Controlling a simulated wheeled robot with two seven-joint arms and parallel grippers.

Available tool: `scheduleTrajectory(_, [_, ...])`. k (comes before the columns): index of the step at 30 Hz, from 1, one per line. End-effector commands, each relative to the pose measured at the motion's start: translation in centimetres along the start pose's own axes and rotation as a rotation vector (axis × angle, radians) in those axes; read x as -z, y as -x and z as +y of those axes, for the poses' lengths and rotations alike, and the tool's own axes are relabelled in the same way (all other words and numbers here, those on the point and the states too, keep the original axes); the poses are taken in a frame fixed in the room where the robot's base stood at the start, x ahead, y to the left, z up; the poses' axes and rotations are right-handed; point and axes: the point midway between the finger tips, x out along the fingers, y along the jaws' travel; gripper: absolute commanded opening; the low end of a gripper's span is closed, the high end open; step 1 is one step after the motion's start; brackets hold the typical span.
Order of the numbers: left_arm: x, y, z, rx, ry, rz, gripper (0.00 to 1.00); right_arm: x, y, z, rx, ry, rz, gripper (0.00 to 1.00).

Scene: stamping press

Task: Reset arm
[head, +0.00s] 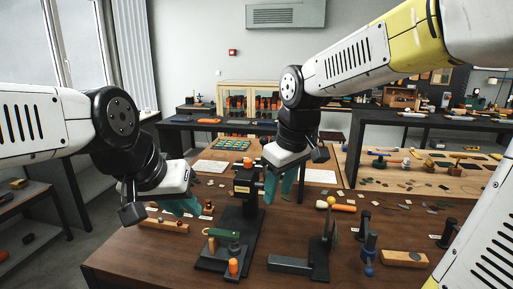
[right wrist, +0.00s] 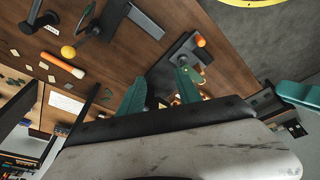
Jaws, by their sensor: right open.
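The black stamping press (head: 243,212) stands on the brown wooden table (head: 130,262). My right gripper (head: 281,187) hangs fingers down above the table, just right of the press's upper part. Its teal fingers (right wrist: 158,92) are apart, with nothing visible between them, and the press base (right wrist: 172,62) shows beyond them. My left gripper (head: 182,207) is low over the table's left side, left of the press. Its teal fingers overlap in the head view, so their gap is hidden.
A wooden block (head: 165,225) lies below my left gripper. The front-left table is clear.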

Motion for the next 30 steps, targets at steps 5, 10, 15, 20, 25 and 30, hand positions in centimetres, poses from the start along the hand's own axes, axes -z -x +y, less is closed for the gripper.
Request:
scheduleTrajectory(5, [0.0, 0.0, 0.0, 0.000, 0.000, 0.000, 0.23, -5.2, 2.9, 1.2, -0.039, -0.257, 0.115, 0.41])
scheduleTrajectory(10, [0.0, 0.0, 0.0, 0.000, 0.000, 0.000, 0.23, -9.3, 4.2, 1.3, -0.061, -0.474, 0.220, 0.41])
scheduleTrajectory(15, [0.0, 0.0, 0.0, 0.000, 0.000, 0.000, 0.23, -11.7, 4.7, 1.0, -0.068, -0.612, 0.288, 0.41])
scheduleTrajectory(20, [0.0, 0.0, 0.0, 0.000, 0.000, 0.000, 0.23, -12.4, 4.7, 0.9, -0.069, -0.655, 0.310, 0.41])
scheduleTrajectory(25, [0.0, 0.0, 0.0, 0.000, 0.000, 0.000, 0.23, -12.4, 4.7, 0.9, -0.069, -0.656, 0.311, 0.36])
scheduleTrajectory(30, [0.0, 0.0, 0.0, 0.000, 0.000, 0.000, 0.23, -12.4, 4.7, 0.9, -0.069, -0.655, 0.310, 0.36])
